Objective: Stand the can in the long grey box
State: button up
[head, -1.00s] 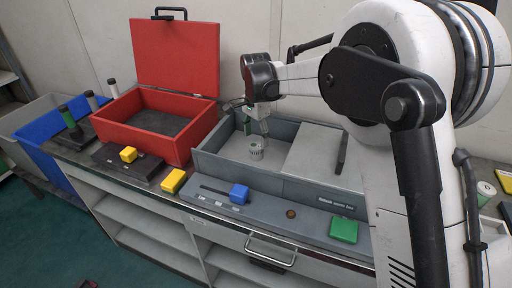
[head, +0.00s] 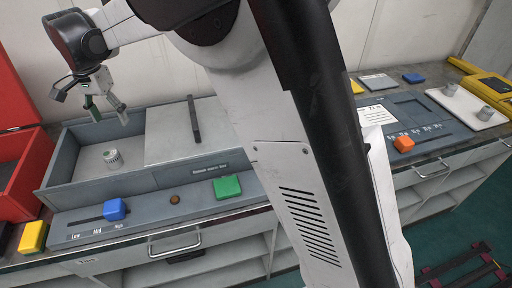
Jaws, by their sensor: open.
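A light grey lid (head: 175,135) with a dark bar handle covers the middle and right part of the box.
A blue slider knob (head: 115,209) and a green block (head: 227,187) are on the panel before the box. A yellow block (head: 33,237) and red box (head: 22,165) are at left. Grey cylinders on a white board (head: 465,104) stand far right.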

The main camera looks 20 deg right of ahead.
jog(key=s+d+r+n+t, duration=0.1)
jog(key=s+d+r, duration=0.25)
jog(key=d, duration=0.35)
jog(key=s+d+r+n+t, duration=0.1)
jog(key=s+d+r, duration=0.1)
jog(key=s+d, duration=0.35)
jog(key=s+d+r+n+t, duration=0.1)
jog(key=s+d+r, duration=0.2)
jog(key=d, duration=0.6)
jog(key=s+d+f+n+t, duration=0.1)
jog(key=s+d+f, duration=0.2)
jog(key=s+d, duration=0.4)
jog(key=s+d+f+n+t, duration=0.1)
jog(key=s+d+f+t, duration=0.1)
jog(key=s+d+f, duration=0.2)
jog(key=s+d, duration=0.3)
jog(key=s, duration=0.3)
jog(key=shift+s+d+n+t, duration=0.2)
jog(key=shift+s+n+t, duration=0.1)
jog(key=shift+s, duration=0.1)
